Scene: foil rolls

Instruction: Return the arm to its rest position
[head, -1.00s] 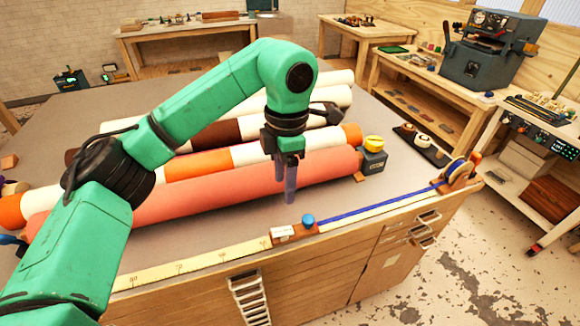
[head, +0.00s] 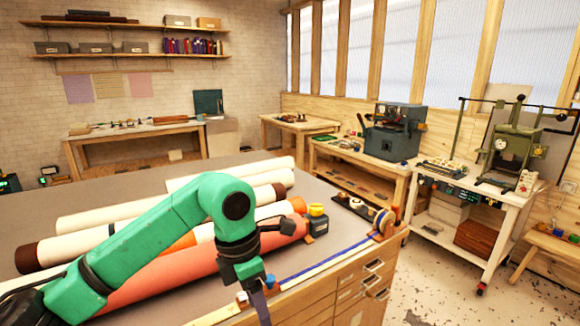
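My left arm (head: 150,240) is green and reaches in from the lower left across the rolls, with its wrist pointing down. My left gripper (head: 262,303) is at the bottom, by the table's front edge and the blue knob (head: 270,281). Its fingers overlap in this view, so their opening is unclear; nothing shows in them. Below the arm lie a red-orange roll (head: 272,238), an orange-and-white roll (head: 275,211), and cream rolls (head: 235,171), partly hidden by the arm. My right gripper is not in view.
A yellow-topped dark block (head: 317,220) stands at the red-orange roll's right end. A blue ribbon (head: 325,262) runs along the front edge to a reel stand (head: 384,222). Grey tabletop (head: 130,183) is bare behind the rolls. Side benches hold machines (head: 392,132).

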